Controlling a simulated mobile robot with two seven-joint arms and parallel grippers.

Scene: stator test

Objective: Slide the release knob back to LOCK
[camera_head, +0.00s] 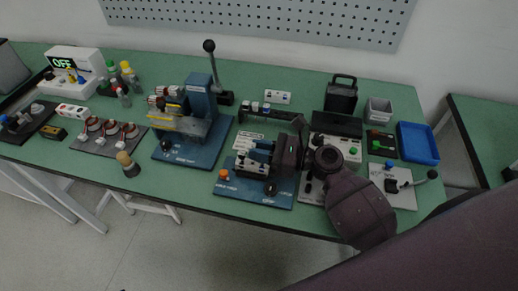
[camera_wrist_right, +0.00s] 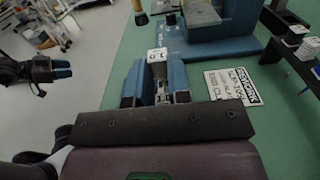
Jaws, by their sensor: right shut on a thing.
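My right gripper (camera_head: 256,156) reaches in from the right over the blue base plate (camera_head: 240,196) in the middle of the bench. In the right wrist view its blue fingers (camera_wrist_right: 156,88) are shut on a small white-topped block (camera_wrist_right: 157,54) with dark marks. The plate carries an orange knob (camera_head: 223,175) at its left and a black knob (camera_head: 270,188) at its front right. I cannot tell which part is the release knob, and LOCK lettering is not legible. Another dark gripper with blue tips, my left one (camera_wrist_right: 62,69), shows at the left of the wrist view.
A blue press (camera_head: 200,100) with a tall lever stands to the left. A wooden-topped tool (camera_head: 128,163) stands near the front edge. A white label card (camera_head: 247,141) lies behind the plate. A blue tray (camera_head: 417,143) and a grey bin (camera_head: 378,110) are at the right.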

